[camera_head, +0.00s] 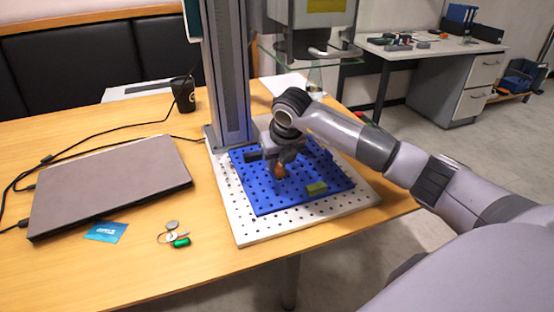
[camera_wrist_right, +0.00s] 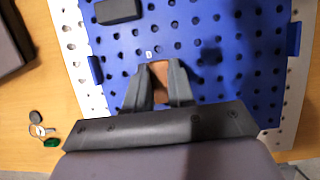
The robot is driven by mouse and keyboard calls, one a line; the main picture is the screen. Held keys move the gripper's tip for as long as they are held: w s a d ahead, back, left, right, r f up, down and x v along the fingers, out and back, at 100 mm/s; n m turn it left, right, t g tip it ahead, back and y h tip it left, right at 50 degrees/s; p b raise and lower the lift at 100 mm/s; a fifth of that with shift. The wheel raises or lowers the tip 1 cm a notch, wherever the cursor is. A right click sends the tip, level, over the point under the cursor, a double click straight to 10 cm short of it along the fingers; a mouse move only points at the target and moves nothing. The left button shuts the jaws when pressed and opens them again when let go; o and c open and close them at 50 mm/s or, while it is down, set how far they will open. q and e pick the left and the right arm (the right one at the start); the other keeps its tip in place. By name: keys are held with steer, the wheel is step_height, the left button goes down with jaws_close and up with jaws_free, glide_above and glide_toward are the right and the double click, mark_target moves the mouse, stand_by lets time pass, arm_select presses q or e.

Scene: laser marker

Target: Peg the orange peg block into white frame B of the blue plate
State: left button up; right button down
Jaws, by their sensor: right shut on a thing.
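My right gripper (camera_head: 281,165) is shut on the orange peg block (camera_head: 279,173), over the blue plate (camera_head: 262,202). In the right wrist view the block (camera_wrist_right: 160,80) shows brownish between the two fingers (camera_wrist_right: 160,88), its lower part hidden by them. The blue plate (camera_wrist_right: 240,90) has rows of round holes. A small white mark (camera_wrist_right: 149,54) shows on the plate just beyond the fingertips, too small to read. I cannot make out white frame B clearly. Whether the block touches the plate cannot be told. My left gripper is not in view.
The plate rests on a white perforated board (camera_head: 247,235). The laser marker's column (camera_head: 226,80) stands behind. A laptop (camera_head: 108,182) lies left.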

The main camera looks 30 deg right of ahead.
steer(key=shift+f+b, duration=0.45)
steer(key=shift+f, duration=0.2)
steer(key=c, duration=0.9)
jaws_free()
steer(key=shift+r, duration=0.1)
steer(key=v, duration=0.5)
steer(key=shift+r, duration=0.1)
steer(key=s, duration=0.3)
steer(key=s+a, duration=0.1)
steer(key=s, duration=0.3)
steer(key=s+a, duration=0.1)
steer(key=s, duration=0.2)
steer(key=shift+s+a, duration=0.1)
steer(key=shift+s, duration=0.1)
steer(key=shift+s+a, duration=0.15)
steer(key=shift+s, duration=0.5)
